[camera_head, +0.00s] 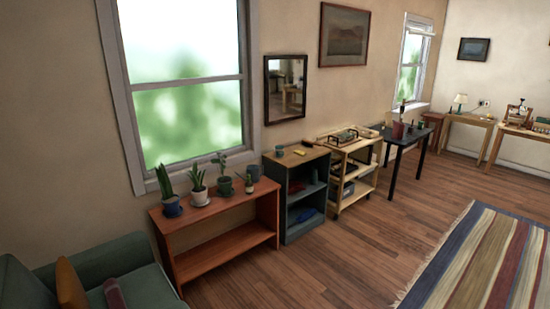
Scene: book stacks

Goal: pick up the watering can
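I cannot pick out a watering can for certain; things are small at this distance. Several potted plants stand on a reddish-brown wooden bench (215,205) under the window. At its left end is a dark blue vessel (172,208) with a plant rising at it. Beside it are a spiky plant in a white pot (200,196) and a leafy plant in a dark pot (225,187). A small teal vessel (253,173) and a small item with a pale label (249,186) stand at the right end. My gripper is not in view.
A green sofa (130,285) with cushions is at the lower left. Right of the bench stand a dark shelf (303,200), a wooden cart (350,175) and a black table (408,137). A striped rug (490,260) lies right. Wooden floor (340,260) before the bench is clear.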

